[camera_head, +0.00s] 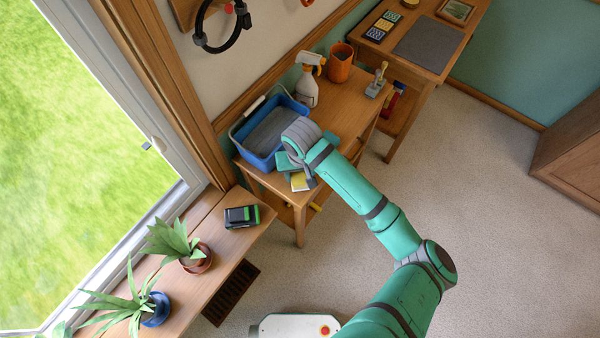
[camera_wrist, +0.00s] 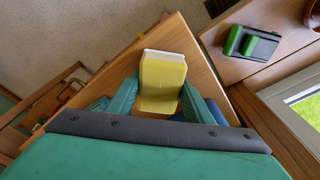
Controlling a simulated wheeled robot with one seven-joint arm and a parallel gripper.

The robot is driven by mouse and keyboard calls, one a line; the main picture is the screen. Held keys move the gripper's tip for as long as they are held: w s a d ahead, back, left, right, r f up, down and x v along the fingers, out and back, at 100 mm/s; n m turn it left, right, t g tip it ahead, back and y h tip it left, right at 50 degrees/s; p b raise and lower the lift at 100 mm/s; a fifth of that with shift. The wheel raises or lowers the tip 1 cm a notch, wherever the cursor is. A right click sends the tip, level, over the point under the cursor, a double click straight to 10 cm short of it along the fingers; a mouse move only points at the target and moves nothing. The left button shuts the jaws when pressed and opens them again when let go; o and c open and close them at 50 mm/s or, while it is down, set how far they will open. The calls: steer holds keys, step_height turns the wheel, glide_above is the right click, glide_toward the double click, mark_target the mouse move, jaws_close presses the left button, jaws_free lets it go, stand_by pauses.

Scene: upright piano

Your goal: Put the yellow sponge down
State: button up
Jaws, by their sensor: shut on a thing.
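The yellow sponge (camera_wrist: 162,80), with a white layer along one end, is between the two fingers of my gripper (camera_wrist: 157,100) in the wrist view. The fingers are shut on its sides. In the head view my gripper (camera_head: 301,180) is over the front left part of the small wooden table (camera_head: 345,118), and part of the yellow sponge (camera_head: 299,182) shows beneath my wrist. The table (camera_wrist: 180,38) lies below the sponge in the wrist view. I cannot tell whether the sponge touches the tabletop.
A blue tub (camera_head: 254,148) stands beside my gripper on the table. A green-and-black object (camera_head: 241,216) and potted plants (camera_head: 172,240) are on the windowsill.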

mark_target(300, 177)
steer(key=shift+f, duration=0.2)
steer(key=shift+s+f, duration=0.2)
steer(key=shift+f, duration=0.3)
steer(key=o, duration=1.1)
steer(key=shift+a, duration=0.1)
steer(key=shift+r, duration=0.35)
step_height(300, 177, up, 13)
steer(key=s, duration=0.1)
steer(key=shift+d+f, duration=0.15)
steer(key=shift+d, duration=0.05)
steer(key=shift+s, duration=0.1)
